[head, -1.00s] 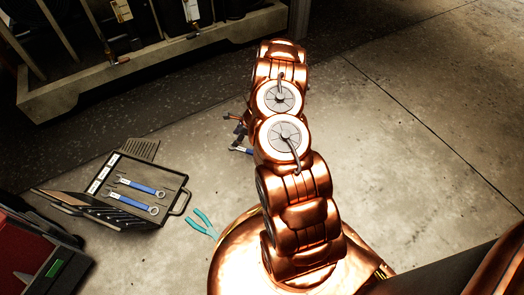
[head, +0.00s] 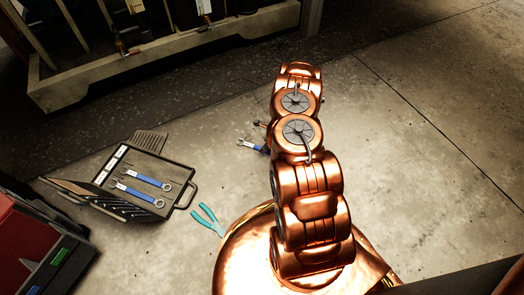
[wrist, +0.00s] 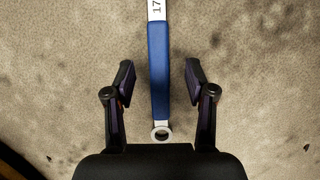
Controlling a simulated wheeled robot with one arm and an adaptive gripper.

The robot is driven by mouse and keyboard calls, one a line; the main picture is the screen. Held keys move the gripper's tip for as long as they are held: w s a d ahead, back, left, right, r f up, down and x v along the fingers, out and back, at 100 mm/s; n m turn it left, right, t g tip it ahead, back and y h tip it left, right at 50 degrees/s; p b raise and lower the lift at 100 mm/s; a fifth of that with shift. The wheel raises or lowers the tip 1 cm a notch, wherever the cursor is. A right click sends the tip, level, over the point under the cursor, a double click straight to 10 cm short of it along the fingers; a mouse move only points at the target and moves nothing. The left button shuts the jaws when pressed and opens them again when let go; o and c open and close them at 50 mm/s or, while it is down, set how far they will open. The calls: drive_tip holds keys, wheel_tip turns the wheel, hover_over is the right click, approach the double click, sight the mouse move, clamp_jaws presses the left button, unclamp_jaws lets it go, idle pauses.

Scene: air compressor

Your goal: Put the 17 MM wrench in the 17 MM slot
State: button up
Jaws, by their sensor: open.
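The 17 MM wrench (wrist: 159,75) lies on the concrete floor in the wrist view. It has a blue handle, a white label reading 17 at the top and a ring end at the bottom. My gripper (wrist: 159,80) is open, with one finger on each side of the handle and neither touching it. In the head view the wrench (head: 252,145) is partly hidden behind my arm. The open tool case (head: 190,190) stands at the left, with two blue-handled wrenches (head: 146,181) lying in it. White labels run along its side; I cannot read which slot is 17 MM.
Teal pliers (head: 208,219) lie on the floor between the case and my base. A red and black box (head: 35,245) stands at the lower left. A wooden-edged rack (head: 180,60) is at the back. The floor to the right is clear.

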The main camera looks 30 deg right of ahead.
sight(257, 147)
drive_tip(key=shift+b+x, duration=0.35)
drive_tip(key=shift+x, duration=1.15)
drive_tip(key=shift+f, duration=0.15)
drive_tip(key=shift+c, duration=0.3)
drive_tip(key=shift+s, duration=0.1)
clamp_jaws()
